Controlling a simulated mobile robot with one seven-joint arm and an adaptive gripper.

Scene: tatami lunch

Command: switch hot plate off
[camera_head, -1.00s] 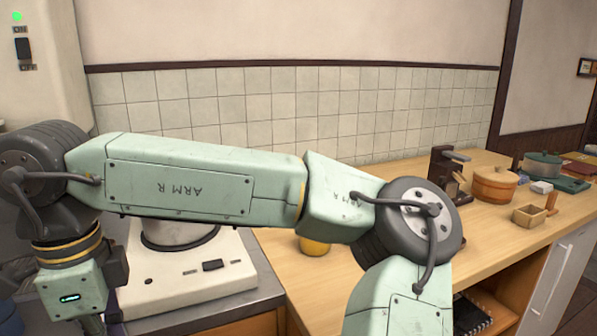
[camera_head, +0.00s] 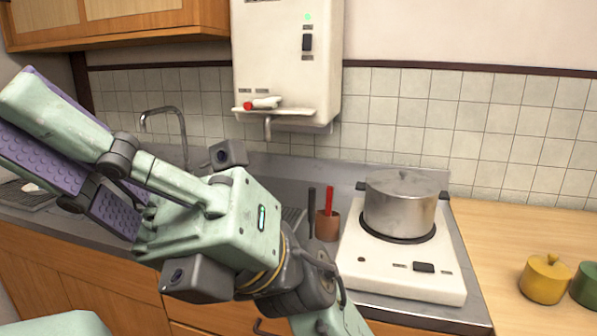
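The white hot plate (camera_head: 375,272) stands on the counter to the right of the sink in the head view. A lidded metal pot (camera_head: 400,205) sits on its dark round burner. A black rocker switch (camera_head: 424,267) is on the front part of its top face, with small markings on either side. A small dark round spot, perhaps a lamp, is left of the switch. My gripper (camera_head: 35,125) is at the left, well away from the hot plate, pointing up and left. I see nothing held.
A white wall heater (camera_head: 288,60) with a lit green lamp and its own black switch hangs above the counter. A brown cup (camera_head: 327,226) with a red-handled tool stands left of the hot plate. A yellow pot (camera_head: 545,279) and a green pot (camera_head: 585,284) stand at right.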

